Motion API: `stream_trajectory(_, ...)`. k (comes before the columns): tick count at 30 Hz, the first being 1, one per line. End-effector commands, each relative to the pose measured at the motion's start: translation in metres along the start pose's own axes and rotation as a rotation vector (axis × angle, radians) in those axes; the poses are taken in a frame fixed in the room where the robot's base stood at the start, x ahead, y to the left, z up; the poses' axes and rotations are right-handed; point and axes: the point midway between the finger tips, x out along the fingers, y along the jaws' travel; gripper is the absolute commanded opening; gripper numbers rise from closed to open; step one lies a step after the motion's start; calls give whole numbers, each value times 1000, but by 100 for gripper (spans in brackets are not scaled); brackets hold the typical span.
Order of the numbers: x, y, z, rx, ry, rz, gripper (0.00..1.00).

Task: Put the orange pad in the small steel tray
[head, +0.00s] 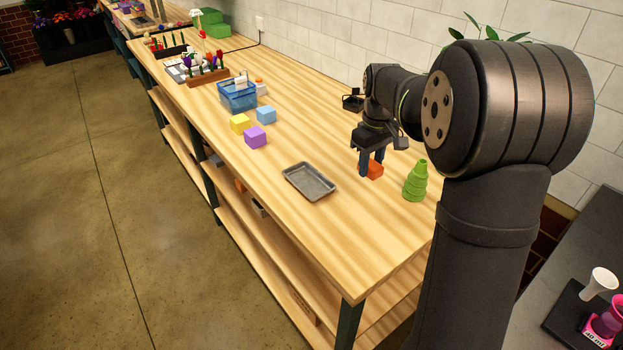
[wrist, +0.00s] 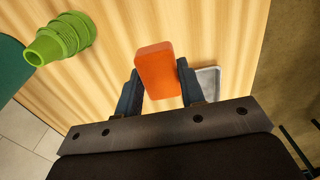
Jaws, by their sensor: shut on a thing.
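The orange pad (head: 375,169) is a small orange block between the fingers of my gripper (head: 370,166), low over the wooden bench at its right part. In the wrist view my gripper (wrist: 158,88) is shut on the orange pad (wrist: 157,68), with a dark finger on each side. I cannot tell whether the pad touches the bench. The small steel tray (head: 309,181) lies empty on the bench, left of my gripper and near the front edge. In the wrist view part of the steel tray (wrist: 209,82) shows beyond the right finger.
A green stepped cone (head: 416,181) stands close to the right of my gripper. Yellow, purple (head: 255,137) and blue cubes sit farther left, by a blue basket (head: 238,96). The bench between gripper and tray is clear.

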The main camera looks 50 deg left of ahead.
Motion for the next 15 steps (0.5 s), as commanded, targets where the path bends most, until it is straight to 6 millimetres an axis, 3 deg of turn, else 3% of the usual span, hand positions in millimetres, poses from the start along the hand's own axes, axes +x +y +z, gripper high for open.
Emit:
stream_trajectory(3,3,-2,-25,-2,-1,0,14)
stream_trajectory(8,7,-6,-41,-2,-1,-1,14)
stream_trajectory(15,36,-32,-81,-5,-3,-2,14)
